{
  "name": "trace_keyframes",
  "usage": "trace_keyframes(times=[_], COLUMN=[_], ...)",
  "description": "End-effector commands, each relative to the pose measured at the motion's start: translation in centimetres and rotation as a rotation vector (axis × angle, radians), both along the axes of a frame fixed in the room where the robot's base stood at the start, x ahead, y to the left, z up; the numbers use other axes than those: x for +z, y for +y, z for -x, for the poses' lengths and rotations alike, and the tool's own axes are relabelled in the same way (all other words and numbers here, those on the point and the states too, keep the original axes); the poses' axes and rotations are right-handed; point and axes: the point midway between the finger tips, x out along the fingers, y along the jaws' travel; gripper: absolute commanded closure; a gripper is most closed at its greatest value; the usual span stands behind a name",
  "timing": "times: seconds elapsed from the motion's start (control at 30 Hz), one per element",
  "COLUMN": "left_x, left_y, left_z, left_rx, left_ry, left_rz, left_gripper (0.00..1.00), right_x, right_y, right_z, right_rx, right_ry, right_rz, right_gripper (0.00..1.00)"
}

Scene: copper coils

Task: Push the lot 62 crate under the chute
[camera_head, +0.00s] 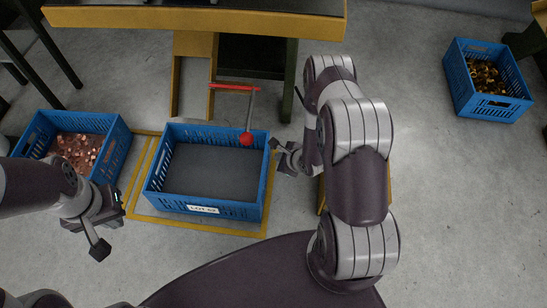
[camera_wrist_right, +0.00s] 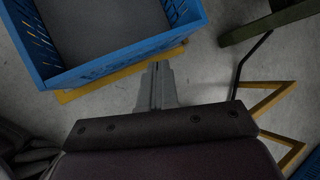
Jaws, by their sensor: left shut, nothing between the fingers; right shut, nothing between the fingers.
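The lot 62 crate (camera_head: 205,209) is a blue open crate with a dark grey floor and a white label on its near side. It looks empty and stands within a yellow floor outline. My right gripper (camera_head: 279,151) is shut and empty, close beside the crate's right wall. In the right wrist view its fingers (camera_wrist_right: 157,72) point toward the blue crate wall (camera_wrist_right: 120,64), with a small apparent gap. My left gripper (camera_head: 102,236) is shut and empty, left of the crate's near left corner. Which part is the chute is unclear; a yellow-edged structure (camera_head: 200,18) stands behind the crate.
A blue crate of copper pieces (camera_head: 115,154) stands close on the left. Another blue crate with brass-coloured pieces (camera_head: 482,108) is at the far right. A red lever with a ball (camera_head: 247,139) hangs over the lot 62 crate's back edge. Grey floor (camera_head: 440,180) is clear at right.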

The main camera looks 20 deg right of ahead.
Motion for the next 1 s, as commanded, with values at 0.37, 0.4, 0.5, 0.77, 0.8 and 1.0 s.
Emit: trace_keyframes(times=[0.37,0.4,0.5,0.77,0.8,1.0], left_x=[-4.0,-4.4,-5.4,-7.9,-8.3,-10.4], left_y=[0.0,0.0,0.0,0.0,0.0,0.0], left_z=[0.0,0.0,0.0,0.0,0.0,0.0], left_rx=[0.0,0.0,0.0,0.0,0.0,0.0], left_ry=[0.0,0.0,0.0,0.0,0.0,0.0], left_rz=[0.0,0.0,0.0,0.0,0.0,0.0], left_gripper=[1.0,1.0,1.0,1.0,1.0,1.0], right_x=[-4.1,-4.5,-5.5,-8.0,-8.4,-10.4], right_y=[-0.5,-0.5,-0.7,-1.0,-1.1,-1.3], right_z=[0.3,0.3,0.4,0.6,0.6,0.8], right_rx=[0.002,0.002,0.002,0.001,0.0,0.002], right_ry=[0.0,0.001,0.001,0.001,0.002,0.001], right_rz=[0.003,0.003,0.003,0.003,0.003,0.003], right_gripper=[1.0,1.0,1.0,1.0,1.0,1.0])
